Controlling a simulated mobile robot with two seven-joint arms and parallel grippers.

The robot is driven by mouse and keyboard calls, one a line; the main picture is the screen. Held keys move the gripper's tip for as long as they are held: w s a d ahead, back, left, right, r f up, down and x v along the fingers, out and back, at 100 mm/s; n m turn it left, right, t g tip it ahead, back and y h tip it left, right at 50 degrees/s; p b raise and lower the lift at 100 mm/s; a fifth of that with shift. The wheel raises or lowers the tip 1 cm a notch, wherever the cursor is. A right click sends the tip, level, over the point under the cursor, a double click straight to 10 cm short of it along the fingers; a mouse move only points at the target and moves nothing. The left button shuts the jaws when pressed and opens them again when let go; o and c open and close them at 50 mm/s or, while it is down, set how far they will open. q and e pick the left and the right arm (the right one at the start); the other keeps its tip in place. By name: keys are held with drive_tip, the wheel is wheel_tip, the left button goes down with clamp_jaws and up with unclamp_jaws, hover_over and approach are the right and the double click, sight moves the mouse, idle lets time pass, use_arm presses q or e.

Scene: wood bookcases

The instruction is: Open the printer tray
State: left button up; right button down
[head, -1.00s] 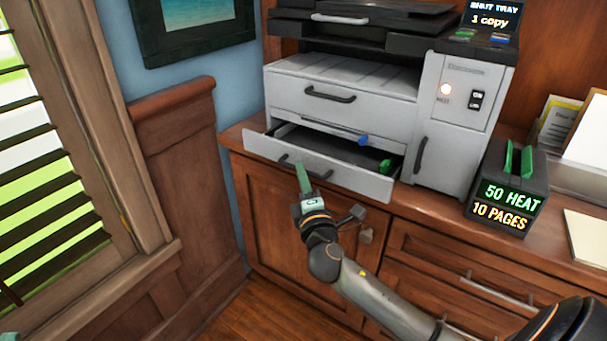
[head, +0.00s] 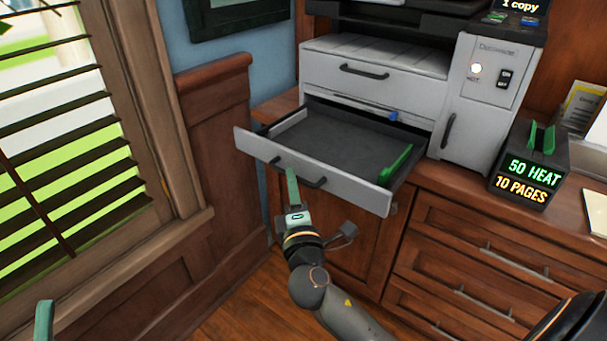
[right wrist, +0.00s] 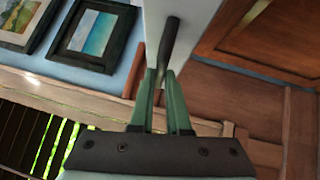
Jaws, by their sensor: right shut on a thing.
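The white printer (head: 375,75) stands on the wood cabinet. Its lower tray (head: 320,145) is pulled well out, showing a dark, empty-looking floor with a green guide (head: 395,165) at the right and a blue tab (head: 392,115) behind. My right gripper (head: 291,172) is at the tray's front, shut on its dark handle (head: 312,182). In the right wrist view the green fingers (right wrist: 165,80) close around the handle (right wrist: 170,45). At the lower left of the head view a green fingertip of my left gripper (head: 44,320) shows; its jaw opening is not visible.
Cabinet drawers (head: 470,250) lie below the counter. A wood wall panel and window blinds (head: 60,150) are at the left. Open floor lies below the tray.

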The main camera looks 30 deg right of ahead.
use_arm(q)
drive_tip(key=shift+s+r+m+h, duration=0.4)
drive_tip(key=shift+s+r+h, duration=0.1)
drive_tip(key=shift+r, duration=0.1)
use_arm(e)
drive_tip(key=shift+s+a, duration=0.35)
drive_tip(key=shift+a, duration=0.45)
use_arm(q)
drive_tip(key=shift+w, duration=0.1)
use_arm(e)
drive_tip(key=c, duration=1.2)
unclamp_jaws()
drive_tip(key=shift+o, duration=0.2)
use_arm(q)
drive_tip(key=shift+w+f, duration=0.1)
drive_tip(key=shift+f, duration=0.15)
